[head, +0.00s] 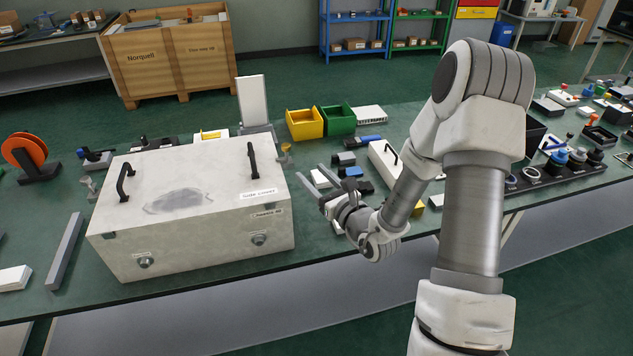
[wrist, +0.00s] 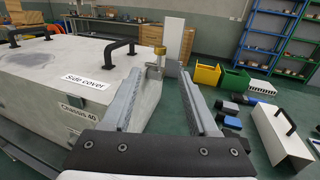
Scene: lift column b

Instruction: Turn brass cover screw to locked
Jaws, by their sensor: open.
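A pale grey metal box (head: 200,225) with a "Side cover" label and two black handles stands on the green bench. A small brass knob (head: 286,147), which looks like the brass cover screw, is at its far right corner. It also shows in the wrist view (wrist: 160,50), on a grey metal fitting, beyond the fingertips. Whether it is turned to locked cannot be told. My gripper (head: 309,171) is open and empty, right of the box. In the wrist view its fingers (wrist: 160,74) point toward the knob, apart from it.
Round metal fittings (head: 145,262) sit on the box's front face. A tall pale panel (head: 252,100) stands behind the knob. Yellow (head: 304,124) and green bins (head: 338,120) stand behind. A white case with a black handle (wrist: 281,138) and small dark blocks lie right of my gripper.

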